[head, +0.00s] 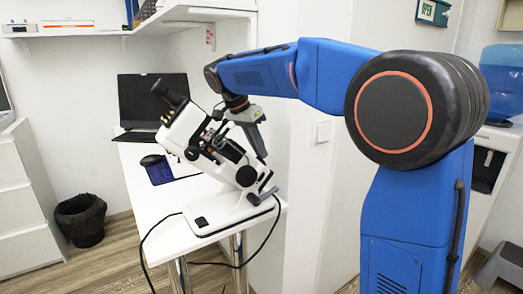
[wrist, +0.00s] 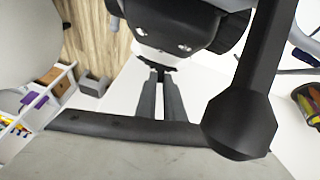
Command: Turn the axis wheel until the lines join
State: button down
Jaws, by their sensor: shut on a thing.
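The white lens-measuring device (head: 185,128), with black parts, stands tilted on its white base on the table. In the wrist view its dark housing (wrist: 175,22) fills the top middle. My gripper (wrist: 160,74) reaches up to this housing with its two grey fingers close together. They are shut on a small dark part at the housing's edge, which seems to be the axis wheel (wrist: 155,64); it is mostly hidden. In the head view my arm comes down from the right onto the device, and the fingertips cannot be made out. The lines are not visible in either view.
The white table (head: 135,185) also carries an open laptop (head: 152,97) and a dark blue object (head: 158,168). A black cable (head: 150,235) hangs over the front edge. A black bar (wrist: 255,90) with a wide end stands close right of my fingers. A bin (head: 80,220) is on the floor.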

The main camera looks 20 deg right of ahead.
jog(key=shift+w+a+f+n+g, duration=0.1)
jog(key=shift+w+a+n+g, duration=0.2)
jog(key=shift+w+n, duration=0.3)
jog(key=shift+s, duration=0.1)
jog(key=c, duration=1.9)
grip_release()
jog(key=shift+o, duration=0.2)
jog(key=v, duration=1.2)
jog(key=shift+a, duration=0.15)
jog(key=shift+s, duration=0.1)
